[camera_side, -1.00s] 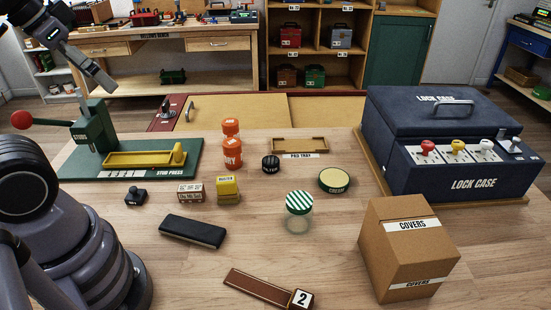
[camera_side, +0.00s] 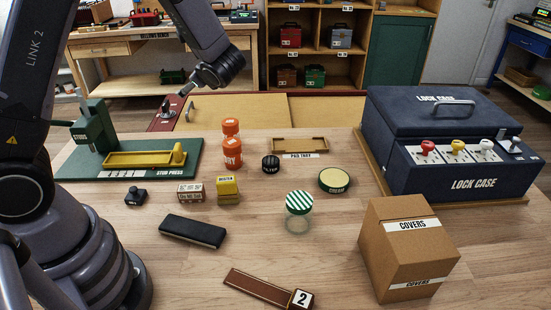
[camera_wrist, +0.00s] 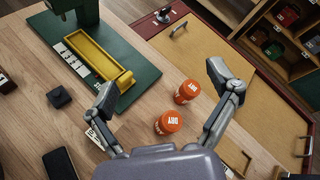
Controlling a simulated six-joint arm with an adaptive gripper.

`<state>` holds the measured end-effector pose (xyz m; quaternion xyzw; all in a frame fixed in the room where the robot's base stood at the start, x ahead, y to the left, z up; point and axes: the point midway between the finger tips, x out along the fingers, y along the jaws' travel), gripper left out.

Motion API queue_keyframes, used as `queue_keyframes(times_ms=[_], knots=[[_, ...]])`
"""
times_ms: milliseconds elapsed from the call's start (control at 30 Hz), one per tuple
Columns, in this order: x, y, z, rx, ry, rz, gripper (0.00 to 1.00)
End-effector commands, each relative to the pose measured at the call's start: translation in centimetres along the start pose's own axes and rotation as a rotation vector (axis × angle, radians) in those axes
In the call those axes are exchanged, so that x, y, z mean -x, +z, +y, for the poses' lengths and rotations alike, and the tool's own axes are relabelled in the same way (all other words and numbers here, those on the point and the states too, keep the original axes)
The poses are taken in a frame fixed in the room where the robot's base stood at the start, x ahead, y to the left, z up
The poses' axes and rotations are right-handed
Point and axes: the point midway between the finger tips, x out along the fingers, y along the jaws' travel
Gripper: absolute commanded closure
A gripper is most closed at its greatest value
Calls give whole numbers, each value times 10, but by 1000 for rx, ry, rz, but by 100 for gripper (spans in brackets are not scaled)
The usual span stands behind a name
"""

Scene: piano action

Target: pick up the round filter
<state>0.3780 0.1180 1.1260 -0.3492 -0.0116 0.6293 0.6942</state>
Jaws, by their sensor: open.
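No thing in view can be read as the round filter. Round things on the table are a pale-topped dark tin (camera_side: 334,180), a small black knob-like piece (camera_side: 271,163) and a jar with a green-striped lid (camera_side: 299,203). Two orange lidded containers stand left of them, a rear one (camera_side: 230,128) and a front one marked DRY (camera_side: 232,153). My gripper (camera_wrist: 162,85) is open and empty. In the wrist view the rear orange container (camera_wrist: 187,91) and front one (camera_wrist: 168,123) show below and between its fingers. In the side view my gripper is high above the back left.
A large blue lock case (camera_side: 450,145) is at the right, with a covers carton (camera_side: 408,250) in front.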

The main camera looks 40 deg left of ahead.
Motion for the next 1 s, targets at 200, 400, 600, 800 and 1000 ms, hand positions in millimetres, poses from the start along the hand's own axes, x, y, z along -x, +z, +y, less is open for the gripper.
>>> queue_keyframes(times_ms=[200,400,600,800,1000], knots=[[-30,-141,-13,-464,-359,2,12],[-37,-259,24,-765,-638,105,12],[-35,-310,55,-883,-764,181,12],[-48,-321,48,-891,-775,188,12],[-68,-330,32,-891,-773,187,12]])
